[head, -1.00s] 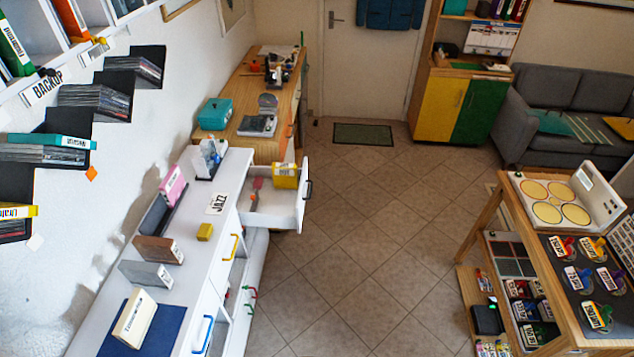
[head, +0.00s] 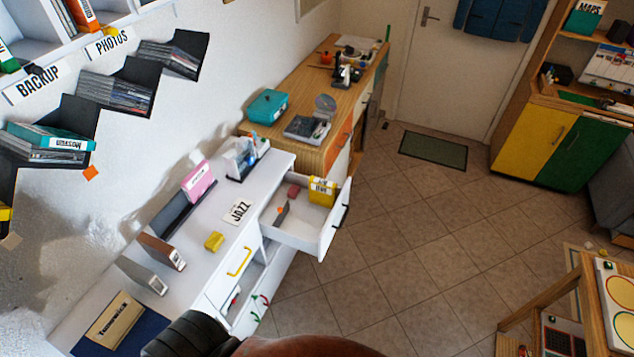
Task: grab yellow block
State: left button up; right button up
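A small yellow block (head: 214,241) lies on the white cabinet top, near its front edge. It sits between the JAZZ label (head: 239,211) and the brown disc holder (head: 161,251). A larger yellow box (head: 322,191) with a label stands in the open white drawer (head: 311,232). A dark, rounded part at the bottom edge seems to be mine, but I cannot make out any gripper fingers. Neither gripper can be seen in the head view, and nothing touches the yellow block.
A pink case (head: 198,181) stands at the back of the cabinet top. A cream box (head: 108,318) lies on a blue mat (head: 140,341). The open drawer juts out over the tiled floor.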

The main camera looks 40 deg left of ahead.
aim_at(323, 192)
jog(key=u, duration=0.7)
jog(key=i, duration=0.85)
jog(key=u, duration=1)
